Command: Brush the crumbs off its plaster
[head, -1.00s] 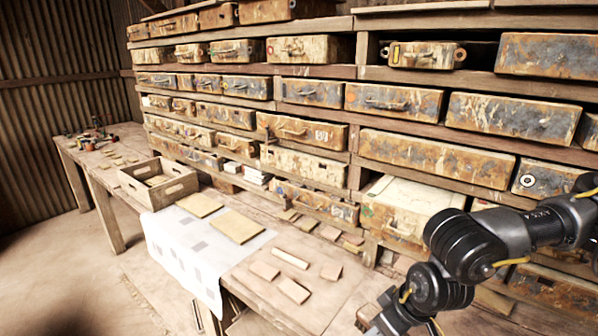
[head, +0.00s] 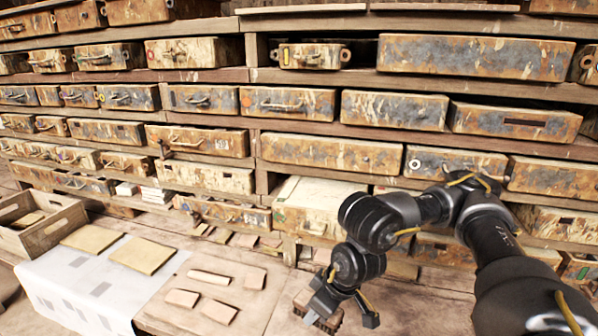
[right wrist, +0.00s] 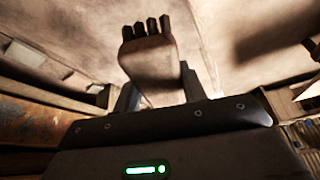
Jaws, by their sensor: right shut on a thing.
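My right gripper (head: 318,303) is low over the front of the bench in the head view. It is shut on a brown brush (head: 327,323). In the right wrist view the brush (right wrist: 150,65) stands up between the fingers, with dark tufts at its far end. A pulled-out drawer (head: 300,222) with a pale, plaster-like top (head: 322,192) is behind and above the gripper, apart from the brush. Crumbs are too small to make out there. My left gripper is not in view.
Rusty drawers fill the rack behind. Several tan tiles (head: 208,277) lie on the bench left of my gripper. A white sheet (head: 95,285) bears two larger boards (head: 142,255). A wooden crate (head: 50,225) stands at the left. My right arm covers the bench's right side.

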